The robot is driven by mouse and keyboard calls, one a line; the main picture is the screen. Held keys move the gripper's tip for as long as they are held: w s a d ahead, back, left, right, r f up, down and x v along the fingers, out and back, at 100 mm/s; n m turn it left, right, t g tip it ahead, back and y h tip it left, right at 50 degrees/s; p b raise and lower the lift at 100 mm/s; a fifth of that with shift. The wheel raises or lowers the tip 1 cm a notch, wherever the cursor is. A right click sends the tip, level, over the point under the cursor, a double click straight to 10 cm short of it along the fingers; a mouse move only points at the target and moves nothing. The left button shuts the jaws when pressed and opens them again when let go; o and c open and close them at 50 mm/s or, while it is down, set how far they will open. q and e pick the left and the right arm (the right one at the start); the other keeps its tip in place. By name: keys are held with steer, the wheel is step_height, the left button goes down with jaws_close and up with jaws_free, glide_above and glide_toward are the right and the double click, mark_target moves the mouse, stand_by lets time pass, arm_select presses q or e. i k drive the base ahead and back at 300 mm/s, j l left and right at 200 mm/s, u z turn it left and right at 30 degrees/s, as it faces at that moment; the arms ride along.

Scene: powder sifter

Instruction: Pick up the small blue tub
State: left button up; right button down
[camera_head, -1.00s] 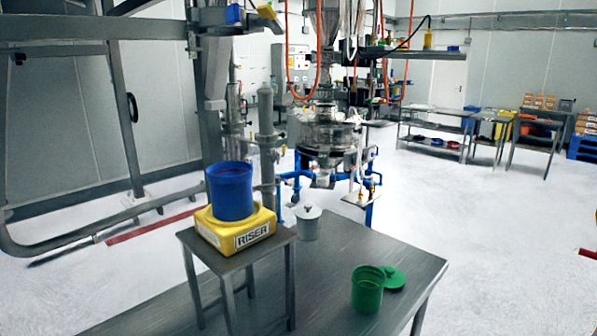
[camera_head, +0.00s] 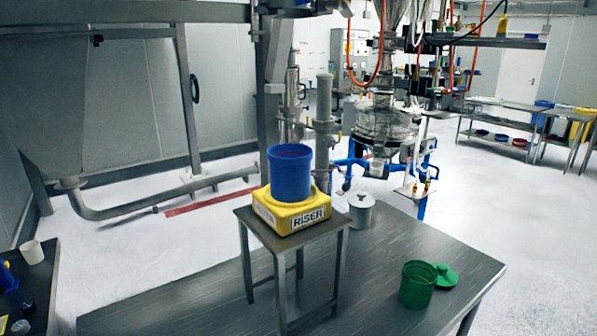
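The small blue tub (camera_head: 290,174) stands upright on a yellow block marked RISER (camera_head: 292,212). The riser sits on a small metal stool (camera_head: 262,228), which stands on a metal table (camera_head: 190,292). The tub's rim faces up and looks open; what is inside cannot be made out. Neither of my grippers shows in the head view.
On the table, a grey lidded pot (camera_head: 361,211) stands behind the stool and an open green tub (camera_head: 417,284) at right, beside a green lid (camera_head: 446,275). The sifter (camera_head: 385,128) stands behind. A dark bench (camera_head: 32,290) with a white cup (camera_head: 32,252) is at left.

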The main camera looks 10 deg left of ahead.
mark_target(290, 163)
steer(key=l+u, duration=0.75)
